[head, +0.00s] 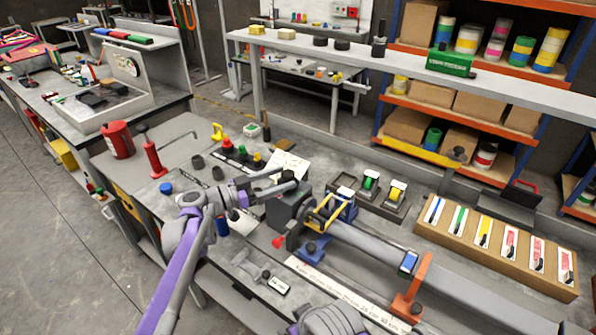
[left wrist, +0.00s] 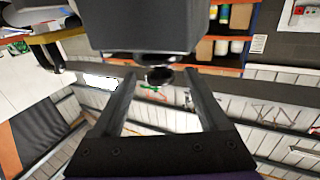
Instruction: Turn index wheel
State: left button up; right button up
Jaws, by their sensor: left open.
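A dark grey block (head: 284,208) stands at the left end of a long grey rail, near the middle of the head view. A small black round part (head: 288,175) shows above it and may be the index wheel; I cannot tell for sure. My left gripper (head: 290,179) is open, its fingers either side of this part. In the left wrist view, the dark block (left wrist: 150,25) fills the top, and a round black part (left wrist: 159,76) sits between the open fingers (left wrist: 160,88). Contact cannot be told.
A yellow-handled frame (head: 325,215) and an orange bracket (head: 411,288) sit along the rail (head: 375,255). A red-handled clamp (head: 152,152) and red canister (head: 118,140) stand left.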

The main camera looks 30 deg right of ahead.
pick_arm(q)
jog(key=d, duration=0.5)
jog(key=shift+s+d+p, duration=0.1)
jog(key=shift+d+p, duration=0.2)
jog(key=shift+d, duration=0.1)
grip_shut()
